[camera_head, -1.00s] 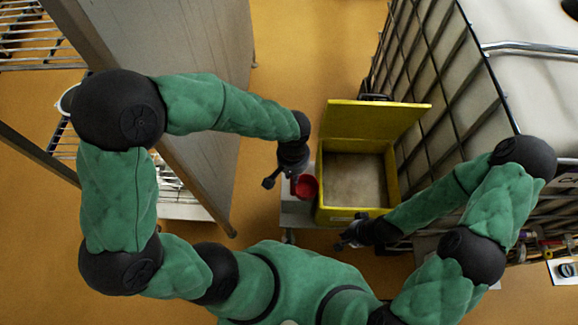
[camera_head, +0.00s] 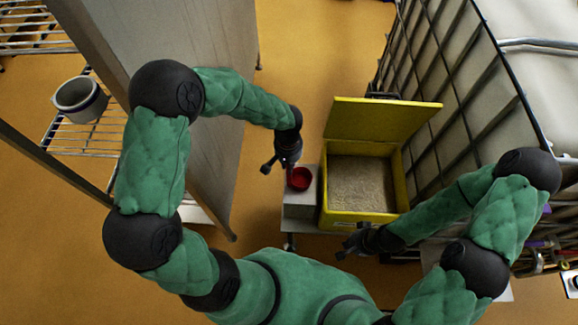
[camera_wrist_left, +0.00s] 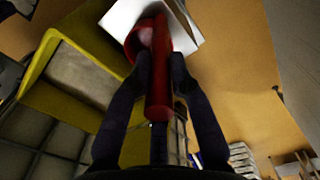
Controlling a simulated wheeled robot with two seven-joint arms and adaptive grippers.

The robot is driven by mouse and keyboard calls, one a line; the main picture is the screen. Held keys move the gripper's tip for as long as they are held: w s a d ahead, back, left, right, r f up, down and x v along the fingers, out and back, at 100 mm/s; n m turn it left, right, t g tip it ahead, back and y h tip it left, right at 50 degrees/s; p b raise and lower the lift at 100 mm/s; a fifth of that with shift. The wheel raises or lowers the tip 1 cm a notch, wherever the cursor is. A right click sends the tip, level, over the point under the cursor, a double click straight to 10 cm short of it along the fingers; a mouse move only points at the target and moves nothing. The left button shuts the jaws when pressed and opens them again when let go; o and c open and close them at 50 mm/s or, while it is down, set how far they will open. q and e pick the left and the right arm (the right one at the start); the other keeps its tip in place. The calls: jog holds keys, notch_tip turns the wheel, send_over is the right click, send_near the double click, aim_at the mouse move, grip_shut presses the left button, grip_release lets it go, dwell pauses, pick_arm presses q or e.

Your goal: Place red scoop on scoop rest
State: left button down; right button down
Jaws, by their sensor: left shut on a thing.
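The red scoop (camera_head: 299,179) shows in the head view as a red bowl just left of the yellow bin, over a pale grey block-like stand (camera_head: 299,206). I cannot tell whether the scoop touches the stand. My left gripper (camera_head: 279,166) is at the scoop's upper left. In the left wrist view the red scoop (camera_wrist_left: 158,92) has its handle between both fingers, and my left gripper (camera_wrist_left: 160,85) is shut on it. A white surface (camera_wrist_left: 185,30) shows behind the scoop's bowl there. My right gripper (camera_head: 349,246) is in front of the yellow bin; its fingers are too small to read.
A yellow bin (camera_head: 325,190) with its lid raised holds grainy beige material (camera_head: 362,183). A caged white tank (camera_head: 530,85) stands at the right. A grey panel (camera_head: 190,50) and a wire rack with a grey pot (camera_head: 80,99) are at the left. Orange floor lies between.

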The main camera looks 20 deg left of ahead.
pick_arm(q)
jog(key=shift+f, duration=0.15)
jog(key=c, duration=1.6)
grip_release()
jog(key=shift+f, duration=0.1)
jog(key=o, duration=0.5)
jog(key=shift+c, duration=0.2)
notch_tip(320, 180, up, 11)
jog(key=p, duration=0.4)
jog(key=shift+a+f, duration=0.1)
jog(key=shift+f, duration=0.05)
jog(key=shift+r+p, duration=0.35)
jog(key=shift+r, duration=0.5)
